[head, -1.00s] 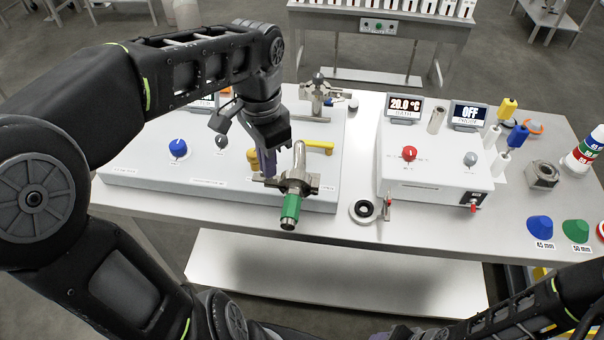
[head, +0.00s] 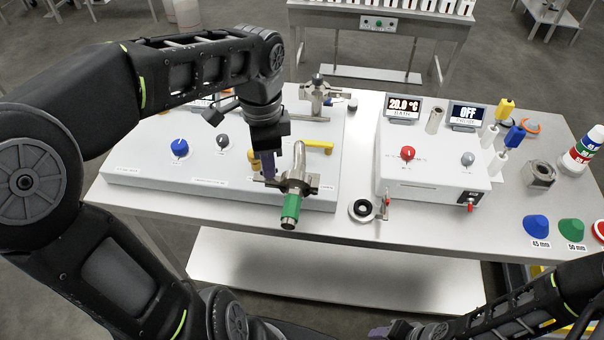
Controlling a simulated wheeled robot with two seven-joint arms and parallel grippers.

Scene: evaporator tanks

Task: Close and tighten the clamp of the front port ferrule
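The front port ferrule with its metal clamp (head: 300,182) sits at the front edge of the white evaporator panel (head: 140,180). A pipe with a green end (head: 291,207) sticks out from it toward me. My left gripper (head: 268,178) points down at the clamp's left side, beside its small protruding part. Its fingers look close together, but whether they touch or grip the clamp cannot be made out. My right gripper (head: 385,332) shows only partly at the bottom edge, and its fingers are not clear.
A second metal clamp fitting (head: 318,92) stands at the panel's back. A yellow handle (head: 318,146) is just behind the front clamp. A white bath unit (head: 435,170) stands to the right, with a black ring and small clamp (head: 363,209) before it.

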